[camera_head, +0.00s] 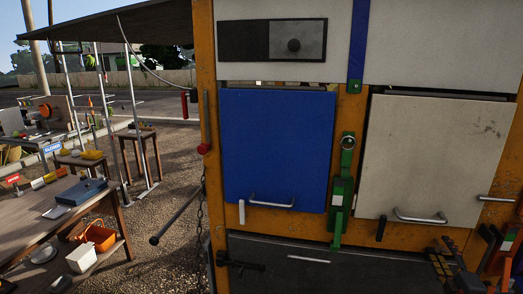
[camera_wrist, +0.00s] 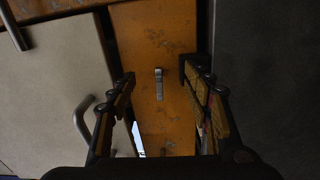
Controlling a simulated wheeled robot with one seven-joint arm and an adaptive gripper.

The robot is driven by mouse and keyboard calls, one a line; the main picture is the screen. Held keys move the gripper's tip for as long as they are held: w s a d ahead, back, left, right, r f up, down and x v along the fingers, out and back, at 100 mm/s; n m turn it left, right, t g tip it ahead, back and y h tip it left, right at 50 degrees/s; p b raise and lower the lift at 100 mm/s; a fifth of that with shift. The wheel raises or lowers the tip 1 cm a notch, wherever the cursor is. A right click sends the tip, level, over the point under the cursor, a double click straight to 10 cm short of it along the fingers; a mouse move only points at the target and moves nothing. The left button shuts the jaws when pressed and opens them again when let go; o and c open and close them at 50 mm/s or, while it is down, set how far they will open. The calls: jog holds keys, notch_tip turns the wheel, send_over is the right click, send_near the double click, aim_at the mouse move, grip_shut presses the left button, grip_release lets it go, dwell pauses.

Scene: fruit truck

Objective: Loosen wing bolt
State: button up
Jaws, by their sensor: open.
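My gripper (camera_wrist: 160,88) is open in the wrist view, its two dark fingers apart with nothing between them. A small metal piece (camera_wrist: 159,84) on an orange post (camera_wrist: 155,35) appears between the fingers; whether it is the wing bolt is too small to tell. In the head view, dark parts that look like my gripper (camera_head: 452,266) show at the lower right. A green latch (camera_head: 342,195) with a round metal piece at its top (camera_head: 347,141) stands on the orange frame between the blue door and the white door. No wing shape is clear.
The blue door (camera_head: 277,140) and white door (camera_head: 440,150) have bar handles low down. The white door's handle (camera_wrist: 83,118) shows at left in the wrist view. A dark bar (camera_head: 178,216) juts out left of the truck. A wooden table (camera_head: 40,238) stands far left, with gravel between.

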jog(key=b+v, duration=0.1)
jog(key=v, duration=0.5)
dwell(0.3)
jog(key=shift+s, duration=0.15)
jog(key=s+d+f+m+g+h, duration=0.1)
jog(key=s+d+f+m+g, duration=0.15)
jog(key=f+m, duration=0.2)
jog(key=s+d+f+m+g+h, duration=0.1)
jog(key=s+d+f+m+g, duration=0.15)
jog(key=f, duration=0.35)
jog(key=s+a+f+m+g, duration=0.2)
jog(key=s+f+m+g, duration=0.1)
jog(key=s+m+g, duration=0.35)
jog(key=s+a+r+y, duration=0.2)
jog(key=s+a+r, duration=0.2)
jog(key=a, duration=0.8)
jog(key=s+a+r+y, duration=0.2)
jog(key=s+a+r, duration=0.2)
jog(key=a, duration=0.9)
jog(key=s+a+r+y, duration=0.2)
jog(key=s+a+r, duration=0.2)
jog(key=a, duration=0.9)
notch_tip(320, 180, up, 2)
jog(key=shift+a+r+m, duration=0.1)
jog(key=shift+a+m, duration=0.1)
jog(key=shift+m, duration=0.25)
